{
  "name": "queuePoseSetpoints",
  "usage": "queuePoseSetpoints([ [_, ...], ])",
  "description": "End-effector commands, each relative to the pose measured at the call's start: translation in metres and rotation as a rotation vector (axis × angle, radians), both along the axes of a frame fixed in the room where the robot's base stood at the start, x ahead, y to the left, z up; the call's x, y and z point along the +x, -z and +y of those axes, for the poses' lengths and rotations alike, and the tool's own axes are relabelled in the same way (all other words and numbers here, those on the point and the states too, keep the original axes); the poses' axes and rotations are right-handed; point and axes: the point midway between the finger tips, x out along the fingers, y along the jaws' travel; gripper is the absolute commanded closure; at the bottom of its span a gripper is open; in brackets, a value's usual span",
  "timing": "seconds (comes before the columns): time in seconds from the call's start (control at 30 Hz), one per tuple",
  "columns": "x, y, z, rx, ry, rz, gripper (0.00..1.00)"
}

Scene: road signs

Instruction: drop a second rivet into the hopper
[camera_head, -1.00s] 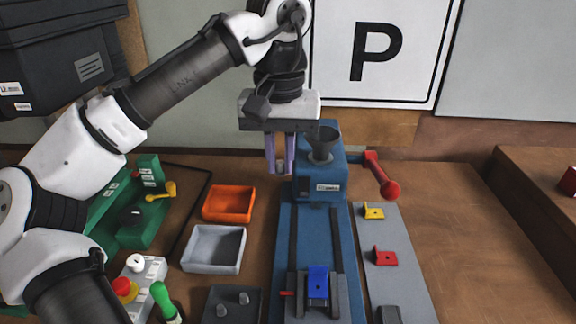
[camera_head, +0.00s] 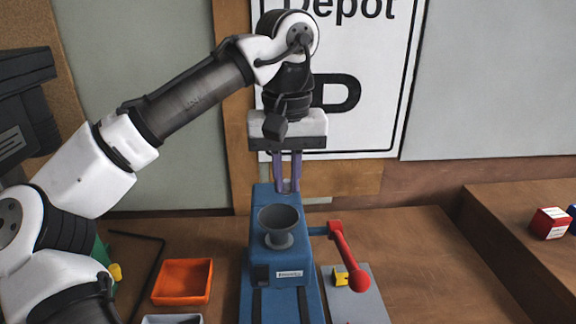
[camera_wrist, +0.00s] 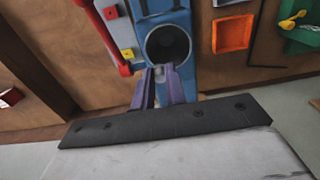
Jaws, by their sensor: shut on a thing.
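My gripper (camera_head: 287,187) points down with its purple fingers shut on a small grey rivet (camera_wrist: 159,72), seen between the fingertips in the wrist view. The dark grey funnel-shaped hopper (camera_head: 279,226) stands on top of the blue machine (camera_head: 277,260). In the head view the gripper is behind and above the hopper, with its fingertips near the machine's back edge. In the wrist view the hopper's round dark mouth (camera_wrist: 168,43) lies just beyond the fingertips. The rivet is not over the middle of the mouth.
A red lever (camera_head: 347,256) sticks out on the machine's right, beside a grey plate (camera_head: 365,301) with a yellow bracket (camera_head: 340,276). An orange tray (camera_head: 183,282) lies to the left. A red block (camera_head: 549,223) sits on a raised ledge at right. A sign stands behind.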

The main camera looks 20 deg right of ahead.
Motion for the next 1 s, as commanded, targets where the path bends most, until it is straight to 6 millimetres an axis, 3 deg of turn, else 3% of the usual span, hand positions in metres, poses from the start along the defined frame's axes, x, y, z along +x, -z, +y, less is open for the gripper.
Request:
queuePoseSetpoints([
  [0.1,0.000,0.018,0.000,-0.001,0.002,0.000,1.00],
  [0.3,0.000,0.035,0.000,0.001,0.001,-0.001,1.00],
  [0.7,0.000,0.039,-0.001,-0.001,0.001,-0.001,1.00],
  [0.73,0.000,0.039,-0.001,-0.001,0.001,-0.001,0.83],
  [0.8,0.000,0.039,-0.001,-0.001,0.002,-0.001,0.73],
  [0.9,0.000,0.039,-0.001,-0.001,0.002,-0.001,0.61],
  [1.0,0.000,0.039,-0.001,-0.001,0.002,-0.001,0.61],
])
